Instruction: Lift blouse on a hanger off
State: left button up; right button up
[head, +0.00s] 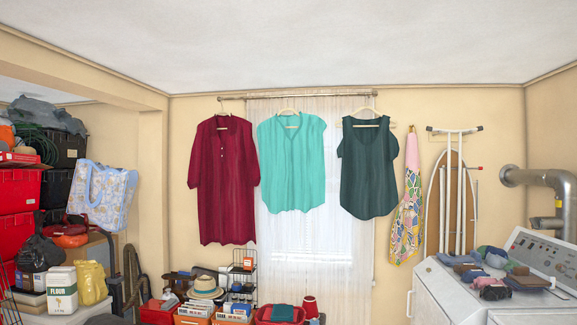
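Three garments hang on hangers in a row from a rod (300,96) across the window. At the left is a long dark red garment (223,185) with sleeves and a buttoned neck. In the middle is a turquoise blouse (291,165) with short sleeves. At the right is a dark teal blouse (367,170) with a curved hem. Their hanger hooks show as thin lines at the rod. The task does not say which blouse it means. Neither of my grippers shows in the head view.
A white washer or dryer (450,296) with folded clothes stands at lower right. An ironing board (455,195) and a patterned apron (405,205) hang on the wall. Red totes (15,190) are stacked at left. Crates and a black wire rack (244,275) stand below the garments.

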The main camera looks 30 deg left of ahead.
aim_at(291, 147)
jog(key=i+j+u, duration=0.25)
jog(key=i, duration=0.2)
jog(key=i+j+u, duration=0.3)
jog(key=i, duration=0.8)
jog(key=i+u, duration=0.25)
jog(key=i, duration=0.9)
